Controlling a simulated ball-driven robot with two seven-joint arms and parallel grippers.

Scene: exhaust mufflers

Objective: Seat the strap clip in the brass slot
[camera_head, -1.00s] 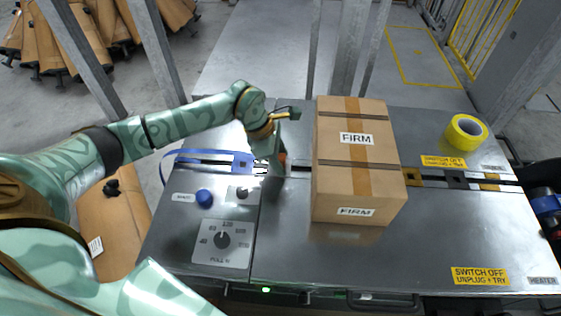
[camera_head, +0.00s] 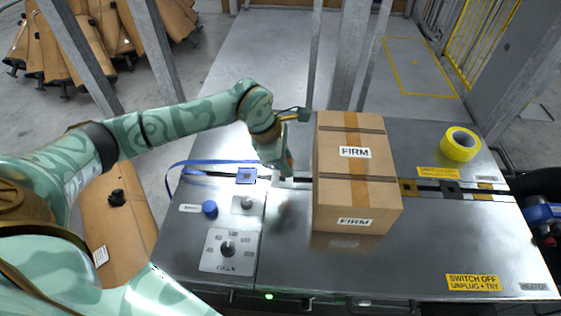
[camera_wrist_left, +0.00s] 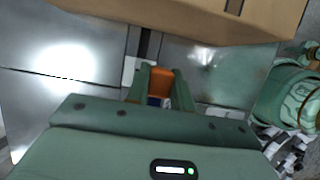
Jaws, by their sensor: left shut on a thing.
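My left gripper (camera_head: 286,168) is over the metal bench top, just left of the cardboard box and above the dark groove. It is shut on a small orange piece, which I take to be the strap clip (camera_wrist_left: 158,82). In the left wrist view the clip sits between the two green fingers, with a bit of blue below it. A blue strap (camera_head: 205,163) loops over the bench left of the gripper; its join to the clip is hidden. The brass slot (camera_head: 408,188) is a brass-coloured fitting in the groove, right of the box. My right gripper is not visible.
The cardboard box (camera_head: 357,165) marked FIRM stands across the groove between gripper and brass slot. A blue fitting (camera_head: 246,175) lies left; a dark fitting (camera_head: 451,187) lies right of the brass one. Yellow tape (camera_head: 461,144) sits back right.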

